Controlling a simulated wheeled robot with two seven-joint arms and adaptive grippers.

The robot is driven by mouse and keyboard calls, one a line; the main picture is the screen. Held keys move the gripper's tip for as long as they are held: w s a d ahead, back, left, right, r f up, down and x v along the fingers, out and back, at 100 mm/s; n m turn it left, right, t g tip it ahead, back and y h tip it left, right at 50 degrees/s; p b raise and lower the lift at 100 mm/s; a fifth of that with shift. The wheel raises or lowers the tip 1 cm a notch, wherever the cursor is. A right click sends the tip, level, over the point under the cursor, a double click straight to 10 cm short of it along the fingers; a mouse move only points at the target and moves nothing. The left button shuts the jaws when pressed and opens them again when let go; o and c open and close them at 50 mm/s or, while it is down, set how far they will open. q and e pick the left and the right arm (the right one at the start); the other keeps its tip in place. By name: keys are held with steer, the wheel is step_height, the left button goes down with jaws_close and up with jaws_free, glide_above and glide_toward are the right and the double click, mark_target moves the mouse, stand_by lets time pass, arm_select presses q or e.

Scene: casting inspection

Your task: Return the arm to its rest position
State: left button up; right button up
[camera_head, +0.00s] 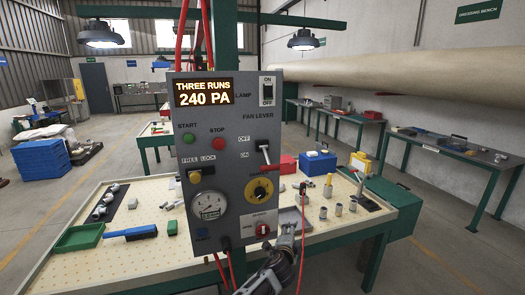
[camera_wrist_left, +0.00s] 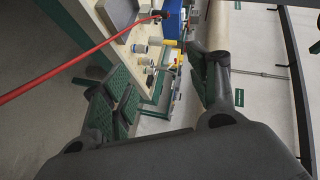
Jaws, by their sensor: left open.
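My left gripper (camera_wrist_left: 160,72) shows in the left wrist view with its two dark fingers spread wide apart. Nothing is between them; the workbench and its small parts show beyond. In the head view, a grey jointed part of my arm rises from the bottom edge, just below the control panel (camera_head: 224,150). Its fingers are too small there to make out clearly. My right gripper is not in view.
A red cable (camera_wrist_left: 72,71) crosses in front of the left wrist camera; its dark end is at the workbench.

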arm_select(q)
steer(key=a+f+n+g, duration=0.1)
steer(key=a+f+n, duration=0.4)
steer(key=f, duration=0.6)
steer(key=a+f+n+g, duration=0.2)
steer(key=a+f+n, duration=0.1)
steer(key=a+f, duration=0.55)
steer(key=s+a+f+n+g+y+b, duration=0.1)
steer(key=s+a+f+n, duration=0.1)
steer(key=s+a+f, duration=0.45)
steer(key=s+a+f+n+g+y, duration=0.1)
steer(key=s+f, duration=0.3)
steer(key=f, duration=0.6)
steer(key=s+a+f+n+g+y+b, duration=0.1)
steer(key=s+a+f+n, duration=0.1)
steer(key=s+a+f, duration=0.45)
steer(key=s+a+f+n+g+y, duration=0.15)
steer(key=s+a+f, duration=0.25)
steer(key=s+f, duration=0.65)
steer(key=s+a+f+n+g, duration=0.1)
steer(key=s+a+f+g, duration=0.2)
steer(key=s+f, duration=0.7)
steer(key=s+a+f+g+b, duration=0.1)
steer(key=s, duration=1.3)
steer(key=s+a+f+g+b, duration=0.1)
steer(key=s+a+f, duration=0.1)
steer(key=s, duration=1.2)
steer(key=shift+s+a+g, duration=0.15)
steer(key=shift+s+g, duration=0.2)
steer(key=shift+s, duration=0.05)
